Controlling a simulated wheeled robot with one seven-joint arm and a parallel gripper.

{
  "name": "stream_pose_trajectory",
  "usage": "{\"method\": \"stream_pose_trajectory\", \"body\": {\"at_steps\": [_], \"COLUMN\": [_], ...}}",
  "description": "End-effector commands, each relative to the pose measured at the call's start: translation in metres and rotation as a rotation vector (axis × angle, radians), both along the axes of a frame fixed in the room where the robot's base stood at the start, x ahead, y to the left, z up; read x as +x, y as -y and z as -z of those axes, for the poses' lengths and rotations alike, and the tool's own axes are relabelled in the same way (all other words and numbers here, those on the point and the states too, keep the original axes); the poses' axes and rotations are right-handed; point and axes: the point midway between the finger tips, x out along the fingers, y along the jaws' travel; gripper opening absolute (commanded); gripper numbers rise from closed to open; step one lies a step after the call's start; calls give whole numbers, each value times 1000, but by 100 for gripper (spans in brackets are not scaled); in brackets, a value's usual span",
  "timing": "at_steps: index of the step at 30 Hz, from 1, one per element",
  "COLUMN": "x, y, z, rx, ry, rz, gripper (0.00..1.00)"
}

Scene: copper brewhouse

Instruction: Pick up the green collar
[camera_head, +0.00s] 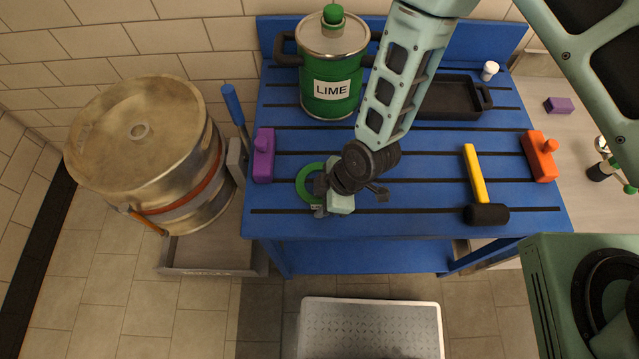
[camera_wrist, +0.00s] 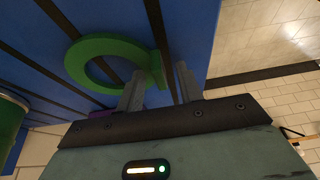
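The green collar (camera_head: 306,183) is a flat ring lying on the blue slatted bench, left of centre. My gripper (camera_head: 319,198) is low over the bench at the collar's right side, and my wrist hides part of that side. In the wrist view, the collar (camera_wrist: 88,50) shows as a ring with a thicker edge at its right. My gripper's two fingers (camera_wrist: 161,76) are apart there, with that edge between their tips. A gap shows between the edge and the right finger. I cannot tell whether the left finger touches the collar.
A purple block (camera_head: 263,156) stands left of the collar. A green LIME canister (camera_head: 333,88) and a black tray (camera_head: 447,105) are behind. A yellow-handled mallet (camera_head: 475,175) and an orange block (camera_head: 540,158) are to the right. A metal keg (camera_head: 150,150) stands left of the bench.

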Motion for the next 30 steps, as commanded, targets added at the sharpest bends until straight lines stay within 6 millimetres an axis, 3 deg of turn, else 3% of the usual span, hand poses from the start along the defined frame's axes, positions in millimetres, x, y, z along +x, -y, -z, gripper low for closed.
{"method": "stream_pose_trajectory", "body": {"at_steps": [3, 7, 8, 22, 30], "x": [0, 0, 0, 0, 1], "y": [0, 0, 0, 0, -1], "z": [0, 0, 0, -3, -30], "rx": [0, 0, 0, 0, 2], "ry": [0, 0, 0, 1, 4], "rz": [0, 0, 0, 1, 0], "gripper": [36, 3, 0, 0, 0]}}
